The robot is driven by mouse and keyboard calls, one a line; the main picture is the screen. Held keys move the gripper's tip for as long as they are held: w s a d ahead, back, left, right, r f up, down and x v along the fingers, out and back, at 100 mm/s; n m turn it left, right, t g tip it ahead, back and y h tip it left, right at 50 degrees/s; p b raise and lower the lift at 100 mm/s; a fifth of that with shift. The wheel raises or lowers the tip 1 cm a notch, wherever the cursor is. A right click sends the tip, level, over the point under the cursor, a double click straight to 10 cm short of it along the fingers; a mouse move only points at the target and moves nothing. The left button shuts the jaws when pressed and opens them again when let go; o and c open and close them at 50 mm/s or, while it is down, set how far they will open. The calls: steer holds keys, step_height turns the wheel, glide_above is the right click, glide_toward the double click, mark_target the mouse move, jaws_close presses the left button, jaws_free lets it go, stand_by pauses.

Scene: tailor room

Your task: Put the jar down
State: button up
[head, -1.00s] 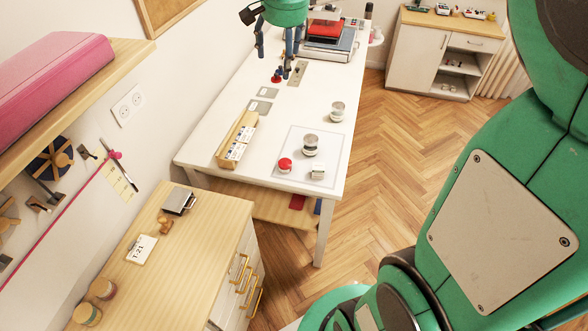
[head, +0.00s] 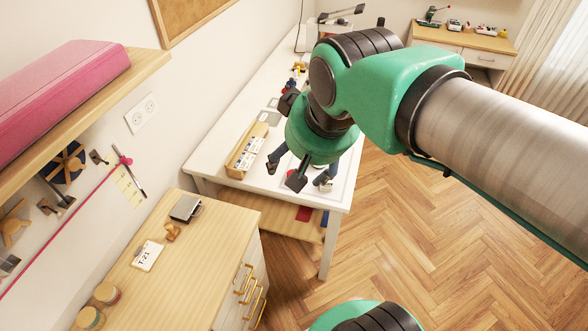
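My gripper (head: 300,172) points down over the near end of the white table (head: 215,150). Its dark fingers are spread apart, but the hand and arm hide the space between them. I cannot tell whether they close on a jar. No jar shows clearly now; the silver-lidded jars seen earlier on and behind the pale square mat (head: 342,190) are covered by my arm. A small pale object (head: 326,187) shows partly beside the right finger.
A wooden card box (head: 240,158) stands left of my gripper on the table. A wooden drawer cabinet (head: 200,255) is in front, with a T-21 card (head: 147,256) and a stamp (head: 172,231). Another cabinet (head: 465,38) stands at the back right. Wooden floor lies clear to the right.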

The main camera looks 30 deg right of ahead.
steer(key=shift+n, duration=0.7)
steer(key=s, duration=0.1)
steer(key=s+f, duration=0.1)
steer(key=s+a+f, duration=0.1)
steer(key=shift+s+f, duration=0.25)
steer(key=shift+s, duration=0.15)
steer(key=shift+f, duration=0.1)
step_height(320, 180, down, 7)
steer(key=b, duration=0.7)
